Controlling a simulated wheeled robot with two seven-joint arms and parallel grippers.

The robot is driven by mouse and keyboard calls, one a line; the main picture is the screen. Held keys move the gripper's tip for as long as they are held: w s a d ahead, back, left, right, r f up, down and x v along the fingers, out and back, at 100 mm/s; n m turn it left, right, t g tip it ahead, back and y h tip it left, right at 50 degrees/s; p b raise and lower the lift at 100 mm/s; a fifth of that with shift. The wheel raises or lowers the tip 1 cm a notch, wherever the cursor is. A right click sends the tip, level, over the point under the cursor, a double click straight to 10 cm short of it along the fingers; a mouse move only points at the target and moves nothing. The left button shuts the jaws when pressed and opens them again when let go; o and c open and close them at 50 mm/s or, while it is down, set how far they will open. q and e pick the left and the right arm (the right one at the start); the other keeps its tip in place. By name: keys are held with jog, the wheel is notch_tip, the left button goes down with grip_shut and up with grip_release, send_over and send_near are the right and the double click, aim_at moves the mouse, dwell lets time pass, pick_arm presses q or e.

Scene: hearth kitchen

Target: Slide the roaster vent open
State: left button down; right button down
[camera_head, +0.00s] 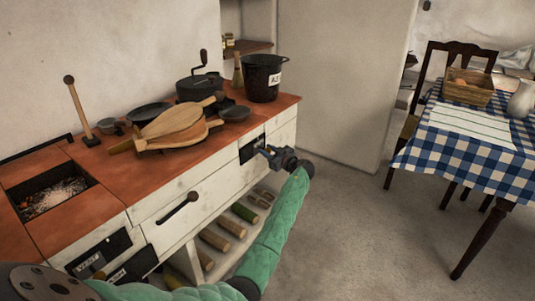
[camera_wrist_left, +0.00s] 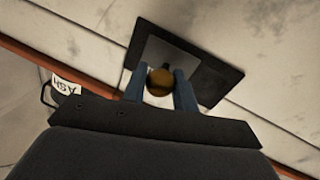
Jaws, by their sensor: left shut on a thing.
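A small dark vent plate (camera_head: 247,151) is set in the pale front of the hearth, near its right end. In the left wrist view the vent plate (camera_wrist_left: 222,82) is a black frame with a lighter grey panel (camera_wrist_left: 168,50) in part of it. My left gripper (camera_head: 266,152) is at this vent. Its blue fingers (camera_wrist_left: 160,88) are shut on a round brown knob (camera_wrist_left: 160,77) in front of the grey panel. The fingers and gripper body hide part of the plate. My right gripper is not in view.
Another plate labelled VENT (camera_head: 92,258) is at the lower left. Open floor lies before the checked table (camera_head: 462,150).

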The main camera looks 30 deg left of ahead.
pick_arm(q)
jog(key=shift+w+r, duration=0.2)
jog(key=shift+r, duration=0.05)
jog(key=c, duration=1.3)
grip_release()
jog(key=shift+d, duration=0.1)
jog(key=shift+o, duration=0.9)
jog(key=shift+w+f, duration=0.15)
jog(key=shift+d, duration=0.1)
jog(key=shift+s+d, duration=0.2)
jog(key=shift+d, duration=0.05)
jog(key=v, duration=0.7)
